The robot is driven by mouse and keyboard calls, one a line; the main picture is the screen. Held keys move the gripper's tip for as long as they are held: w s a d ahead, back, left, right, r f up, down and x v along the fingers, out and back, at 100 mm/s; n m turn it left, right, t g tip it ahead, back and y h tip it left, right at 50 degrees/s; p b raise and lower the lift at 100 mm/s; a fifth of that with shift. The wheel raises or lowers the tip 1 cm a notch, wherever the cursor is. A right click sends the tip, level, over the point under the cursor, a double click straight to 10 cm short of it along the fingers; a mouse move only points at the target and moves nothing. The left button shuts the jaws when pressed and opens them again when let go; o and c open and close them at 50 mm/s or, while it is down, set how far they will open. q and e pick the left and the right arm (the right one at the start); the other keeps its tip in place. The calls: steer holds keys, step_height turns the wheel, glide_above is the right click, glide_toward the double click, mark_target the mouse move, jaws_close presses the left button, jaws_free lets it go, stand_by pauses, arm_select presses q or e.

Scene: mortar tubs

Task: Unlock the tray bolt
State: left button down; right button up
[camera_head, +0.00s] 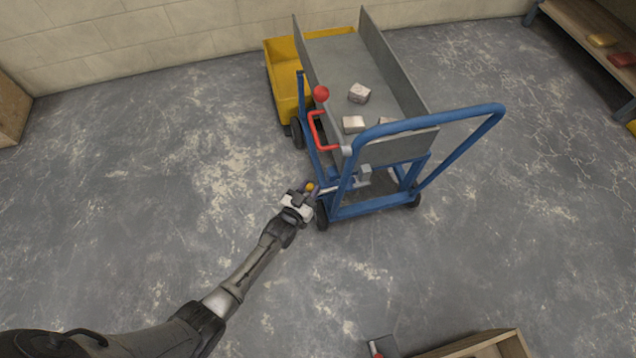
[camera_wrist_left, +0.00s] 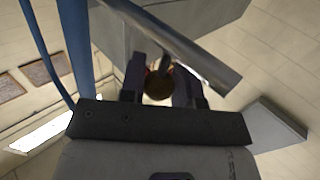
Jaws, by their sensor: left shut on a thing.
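The tray bolt shows in the head view as a grey rod (camera_head: 328,189) with a yellow knob (camera_head: 310,187), low at the near left of the blue cart frame (camera_head: 375,208). The rod runs toward a grey bracket (camera_head: 364,175) under the tray. My left gripper (camera_head: 303,198) is shut on the knob. In the left wrist view the knob (camera_wrist_left: 158,86) looks brownish and sits between the two dark fingers. The grey tray (camera_head: 337,60) lies tilted on the cart. My right gripper is not in view.
Pale blocks (camera_head: 359,93) lie in the tray. A yellow tub (camera_head: 285,88) stands behind. A wooden box (camera_head: 500,343) is at the bottom.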

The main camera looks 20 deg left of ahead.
arm_select(q)
steer(key=c, duration=1.3)
jaws_free()
steer(key=shift+a, duration=0.1)
steer(key=shift+o, duration=0.6)
steer(key=shift+s+a, duration=0.1)
steer(key=shift+s, duration=0.05)
steer(key=shift+s+r+p, duration=0.1)
steer(key=shift+s+p, duration=0.25)
steer(key=shift+s, duration=0.15)
steer(key=s+a+p, duration=0.1)
steer(key=s+p, duration=0.4)
steer(key=s, duration=0.7)
steer(key=shift+s, duration=0.4)
